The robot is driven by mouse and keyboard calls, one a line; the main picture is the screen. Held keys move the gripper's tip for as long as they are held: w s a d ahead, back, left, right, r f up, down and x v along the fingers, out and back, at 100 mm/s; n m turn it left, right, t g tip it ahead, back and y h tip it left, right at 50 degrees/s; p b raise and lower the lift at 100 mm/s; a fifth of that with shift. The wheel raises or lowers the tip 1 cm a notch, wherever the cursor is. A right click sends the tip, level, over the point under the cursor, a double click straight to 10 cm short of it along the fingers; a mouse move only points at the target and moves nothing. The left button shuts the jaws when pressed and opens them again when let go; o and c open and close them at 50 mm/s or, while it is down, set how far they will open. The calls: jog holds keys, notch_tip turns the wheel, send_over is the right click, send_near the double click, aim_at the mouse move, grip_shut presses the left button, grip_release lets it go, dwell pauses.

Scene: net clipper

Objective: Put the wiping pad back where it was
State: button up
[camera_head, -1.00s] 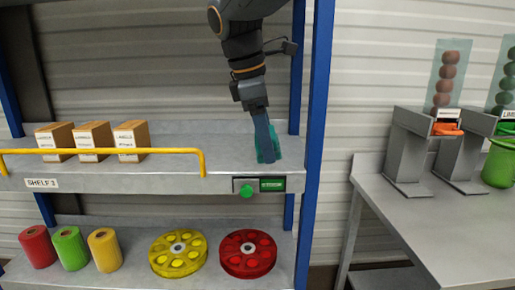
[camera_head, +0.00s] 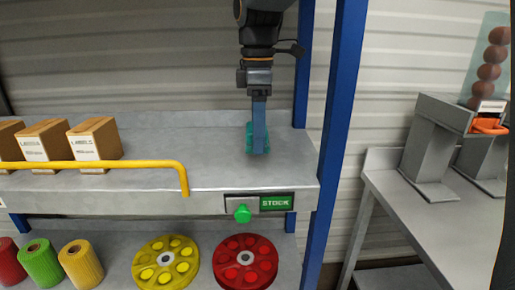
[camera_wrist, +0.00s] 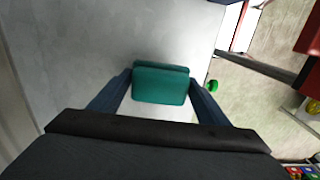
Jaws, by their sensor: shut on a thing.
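The wiping pad is a teal-green block. In the head view the pad (camera_head: 249,138) shows on both sides of my gripper's blue finger, over the upper shelf (camera_head: 215,170) near its right end. My gripper (camera_head: 259,150) points down there and hides much of the pad. In the wrist view the pad (camera_wrist: 160,84) sits between the two blue fingertips, with my gripper (camera_wrist: 161,88) shut on it. The grey shelf surface lies beneath the pad. I cannot tell whether the pad touches it.
Several label boxes (camera_head: 95,143) stand left on the upper shelf behind a yellow rail (camera_head: 120,165). A blue post (camera_head: 340,110) rises just right of my gripper. A green knob (camera_head: 242,213) and STOCK sign (camera_head: 276,203) are on the front edge. The shelf between boxes and gripper is clear.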

jog(key=shift+f+p, duration=0.35)
jog(key=shift+f, duration=2.05)
jog(key=o, duration=0.9)
notch_tip(320, 180, up, 7)
jog(key=shift+r+b, duration=0.2)
jog(key=shift+b, duration=0.5)
jog(key=shift+r, duration=0.1)
jog(key=shift+s, duration=0.15)
